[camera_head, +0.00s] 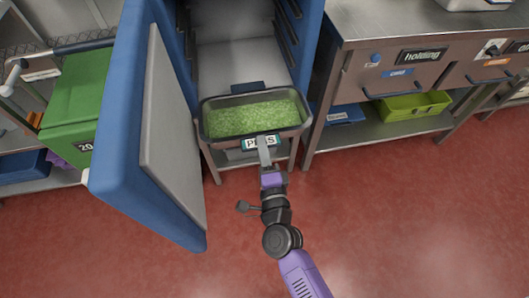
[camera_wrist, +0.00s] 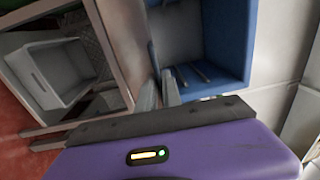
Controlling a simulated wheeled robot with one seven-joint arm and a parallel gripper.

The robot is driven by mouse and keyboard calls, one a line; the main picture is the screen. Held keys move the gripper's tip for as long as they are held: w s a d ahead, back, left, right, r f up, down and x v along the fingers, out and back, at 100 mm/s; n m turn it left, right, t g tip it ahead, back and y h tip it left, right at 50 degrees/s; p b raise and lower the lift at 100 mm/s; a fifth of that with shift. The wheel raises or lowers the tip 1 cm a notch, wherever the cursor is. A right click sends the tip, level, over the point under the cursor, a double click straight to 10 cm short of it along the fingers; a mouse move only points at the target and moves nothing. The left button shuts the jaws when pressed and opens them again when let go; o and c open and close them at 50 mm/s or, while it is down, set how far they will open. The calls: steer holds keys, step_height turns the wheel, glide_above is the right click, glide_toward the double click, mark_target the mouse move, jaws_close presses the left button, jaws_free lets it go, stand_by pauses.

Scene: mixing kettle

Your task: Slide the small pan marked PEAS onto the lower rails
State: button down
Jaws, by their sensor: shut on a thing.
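The small dark pan marked PEAS (camera_head: 208,131), full of green peas (camera_head: 255,118), is at the mouth of the blue cabinet (camera_head: 313,40) in the head view. Its front label is partly covered by my gripper (camera_head: 264,150). My gripper is shut on the pan's near edge, in front of the cabinet. Dark rails (camera_head: 287,25) line the cabinet's inner walls. In the wrist view, my gripper's fingers (camera_wrist: 160,92) point towards a blue-walled space (camera_wrist: 229,40) with rails; I cannot make out the pan there. Whether the pan touches any rails cannot be told.
The blue cabinet door (camera_head: 130,130) stands wide open on the left. A steel counter (camera_head: 420,75) with drawers stands close on the right, with a green tray (camera_head: 412,106) on its lower shelf. A green box (camera_head: 75,100) is at far left. The red floor (camera_head: 420,220) is clear.

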steer(key=shift+x, duration=1.35)
steer(key=shift+d+r, duration=0.1)
steer(key=shift+r, duration=0.05)
steer(key=shift+w+b, duration=0.2)
steer(key=shift+b, duration=0.7)
steer(key=shift+w, duration=0.1)
steer(key=shift+f+b+x, duration=0.15)
steer(key=shift+b+x, duration=0.85)
steer(key=shift+x, duration=2)
steer(key=shift+f+b+x, duration=0.15)
steer(key=shift+b+x, duration=0.8)
steer(key=shift+x, duration=2)
steer(key=shift+w, duration=0.1)
